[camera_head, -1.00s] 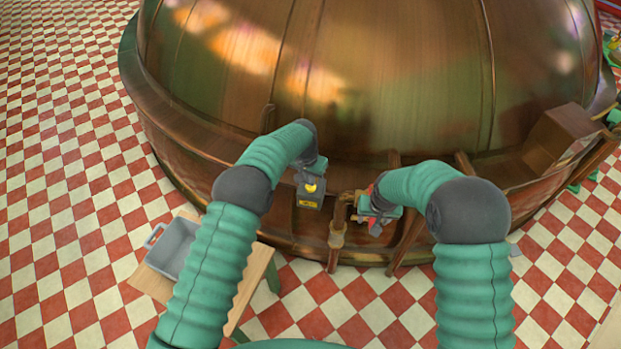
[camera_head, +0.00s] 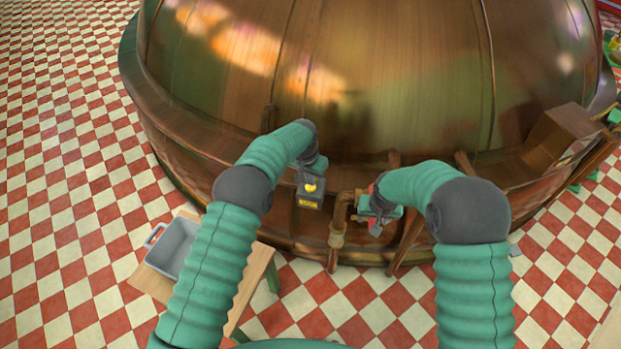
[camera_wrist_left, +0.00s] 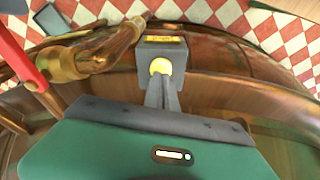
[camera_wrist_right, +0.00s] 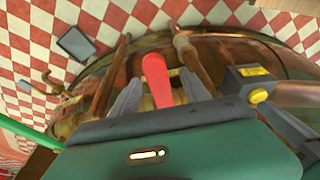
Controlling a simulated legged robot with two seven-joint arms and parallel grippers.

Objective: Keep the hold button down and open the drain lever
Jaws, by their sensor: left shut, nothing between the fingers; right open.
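The hold button is a yellow knob (camera_wrist_left: 160,67) on a dark grey box (camera_head: 310,197) with a yellow label, fixed at the kettle's lower side. My left gripper (camera_wrist_left: 161,82) is shut and empty, its fingertips at the button. I cannot tell how far the button is pressed. The drain lever has a red handle (camera_wrist_right: 157,80) beside a brass valve on a copper pipe; it also shows at the edge of the left wrist view (camera_wrist_left: 22,55). My right gripper (camera_wrist_right: 161,92) is open, one finger on each side of the red handle. In the head view my right arm partly hides the lever.
The large copper kettle (camera_head: 380,80) fills the back. Its pipe (camera_head: 338,235) stands between my grippers, with wooden struts nearby. A grey bin (camera_head: 172,247) sits on a small wooden table (camera_head: 150,284) at left. The checkered floor at left is clear.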

